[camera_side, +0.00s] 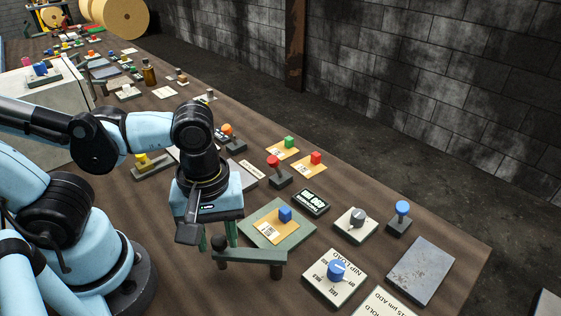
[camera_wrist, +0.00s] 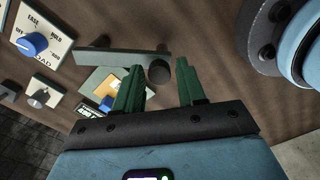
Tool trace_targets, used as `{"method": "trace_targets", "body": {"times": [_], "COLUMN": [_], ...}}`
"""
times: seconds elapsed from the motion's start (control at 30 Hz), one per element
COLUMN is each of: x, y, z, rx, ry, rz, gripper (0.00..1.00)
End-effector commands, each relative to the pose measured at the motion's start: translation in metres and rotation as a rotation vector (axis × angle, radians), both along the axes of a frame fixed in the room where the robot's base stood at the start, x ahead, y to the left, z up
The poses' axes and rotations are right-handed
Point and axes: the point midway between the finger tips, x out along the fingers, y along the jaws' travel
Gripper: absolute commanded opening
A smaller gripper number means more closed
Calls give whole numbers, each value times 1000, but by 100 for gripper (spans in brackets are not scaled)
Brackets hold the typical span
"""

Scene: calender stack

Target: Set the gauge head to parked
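A grey-green swing bar with a black ball knob at one end, which I take to be the gauge head (camera_side: 252,256), stands on short posts at the front edge of a green plate (camera_side: 265,236). The bar (camera_wrist: 120,58) and its knob (camera_wrist: 159,73) also show in the wrist view. My gripper (camera_side: 219,234) points down over the knob end. In the wrist view my gripper (camera_wrist: 158,70) has its two green fingers apart, with the knob between them in the picture. I cannot tell if either finger touches it. No parked mark is legible.
A blue cube (camera_side: 285,213) on a tan card lies on the plate behind the bar. A NIP LOAD dial (camera_side: 337,268) stands to the right, with a grey knob panel (camera_side: 357,222) and a blue-topped lever (camera_side: 402,210) beyond. A bare metal plate (camera_side: 418,272) lies far right.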

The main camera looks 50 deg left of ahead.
Motion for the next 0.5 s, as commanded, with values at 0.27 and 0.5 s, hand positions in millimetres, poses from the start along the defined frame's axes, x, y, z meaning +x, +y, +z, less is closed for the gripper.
{"method": "trace_targets", "body": {"times": [0.27,0.5], "x": [1,1], "y": [0,0], "z": [0,5], "rx": [1,0], "ry": [-4,-5], "rz": [0,0], "gripper": [52,52]}}
